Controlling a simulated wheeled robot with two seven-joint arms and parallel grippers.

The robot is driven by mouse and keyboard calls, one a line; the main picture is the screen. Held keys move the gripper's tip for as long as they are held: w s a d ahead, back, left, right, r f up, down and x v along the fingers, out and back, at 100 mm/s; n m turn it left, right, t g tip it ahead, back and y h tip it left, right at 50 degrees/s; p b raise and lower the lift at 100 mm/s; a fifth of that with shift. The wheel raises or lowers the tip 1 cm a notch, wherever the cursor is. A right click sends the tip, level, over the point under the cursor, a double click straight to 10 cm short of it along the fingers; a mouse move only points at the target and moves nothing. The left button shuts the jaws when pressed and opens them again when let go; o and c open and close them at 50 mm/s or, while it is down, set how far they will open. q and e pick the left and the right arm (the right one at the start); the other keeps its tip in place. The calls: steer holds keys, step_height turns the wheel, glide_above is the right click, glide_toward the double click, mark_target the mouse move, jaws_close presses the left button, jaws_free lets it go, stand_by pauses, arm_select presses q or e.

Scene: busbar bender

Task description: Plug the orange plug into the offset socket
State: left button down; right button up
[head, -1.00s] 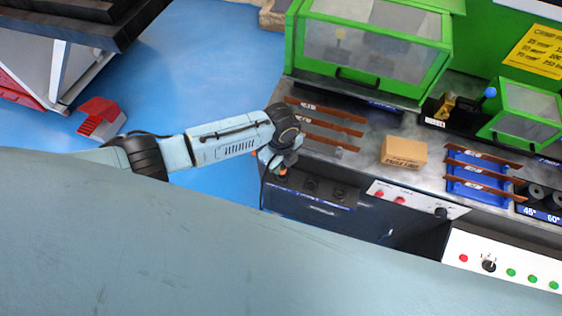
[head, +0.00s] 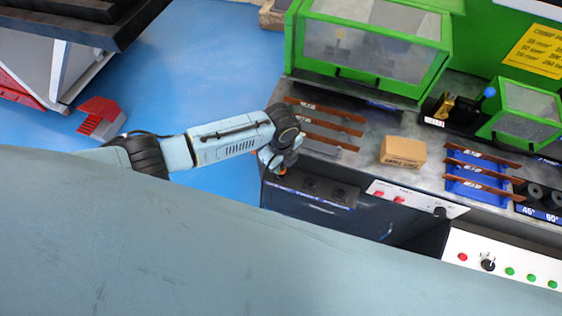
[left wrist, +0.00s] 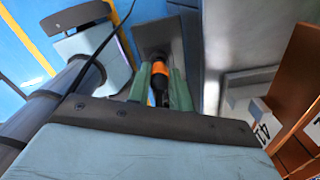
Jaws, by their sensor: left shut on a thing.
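My left gripper (head: 277,164) is at the left end of the dark front panel of the bench. In the left wrist view its two pale green fingers (left wrist: 160,92) are shut on the orange plug (left wrist: 159,71), which has an orange band and a black body. The plug points at a grey rectangular plate (left wrist: 160,38). In the head view only a bit of orange shows at the fingertips. Dark sockets (head: 311,186) sit in a row on the panel, right of the gripper. The plug's tip and any socket under it are hidden, so I cannot tell whether they touch. My right gripper is out of view.
Copper bars (head: 325,129) lie on the bench behind the gripper. A cardboard box (head: 403,151) and a blue bar rack (head: 468,185) stand further right. A green machine guard (head: 370,45) rises behind. A thin black cable (left wrist: 97,52) crosses the wrist view.

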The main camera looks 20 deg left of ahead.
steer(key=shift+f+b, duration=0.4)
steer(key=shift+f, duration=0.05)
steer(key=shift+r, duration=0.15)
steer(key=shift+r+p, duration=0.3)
steer(key=shift+p, duration=0.15)
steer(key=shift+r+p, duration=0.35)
steer(key=shift+p, duration=0.05)
stand_by(2.0)
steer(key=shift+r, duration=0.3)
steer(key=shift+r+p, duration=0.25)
steer(key=shift+p, duration=0.25)
stand_by(2.0)
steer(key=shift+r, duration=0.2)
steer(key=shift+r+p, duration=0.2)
steer(key=shift+p, duration=0.25)
stand_by(1.1)
